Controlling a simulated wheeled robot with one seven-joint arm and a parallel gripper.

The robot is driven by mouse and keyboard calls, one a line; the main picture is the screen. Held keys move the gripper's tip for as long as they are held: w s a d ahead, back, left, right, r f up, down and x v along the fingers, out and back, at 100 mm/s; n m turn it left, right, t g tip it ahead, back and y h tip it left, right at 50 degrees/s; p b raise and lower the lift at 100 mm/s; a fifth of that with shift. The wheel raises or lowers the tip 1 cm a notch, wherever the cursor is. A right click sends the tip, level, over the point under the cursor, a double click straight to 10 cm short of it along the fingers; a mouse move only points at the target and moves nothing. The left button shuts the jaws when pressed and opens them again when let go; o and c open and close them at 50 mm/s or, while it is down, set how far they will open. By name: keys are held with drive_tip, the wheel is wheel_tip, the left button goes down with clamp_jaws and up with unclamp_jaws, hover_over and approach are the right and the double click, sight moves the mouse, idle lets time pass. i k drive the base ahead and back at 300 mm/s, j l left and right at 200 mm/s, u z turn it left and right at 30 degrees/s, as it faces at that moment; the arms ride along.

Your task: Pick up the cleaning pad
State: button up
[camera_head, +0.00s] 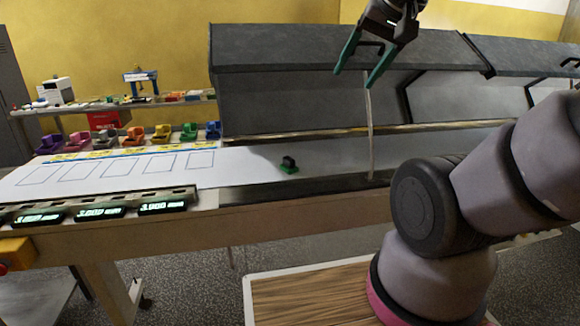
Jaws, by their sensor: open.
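A small green pad with a black block-like handle on top, which looks like the cleaning pad (289,165), lies on the white belt surface in the middle of the view, near the mouth of the grey machine. My gripper (356,77) is high at the top of the view, in front of the machine's hood and to the right of the pad. Its two green fingers point down and are spread apart with nothing between them. The gripper is well clear of the pad.
The grey machine (300,45) has raised hood panels. A thin pale vertical strip (369,130) stands below my gripper. Several coloured blocks line the belt's back edge at left. Green number displays (100,212) line the front edge. The white belt (240,168) is clear around the pad.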

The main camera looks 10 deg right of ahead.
sight(288, 166)
drive_tip(key=j, duration=0.65)
drive_tip(key=k+j, duration=0.1)
drive_tip(key=j, duration=0.6)
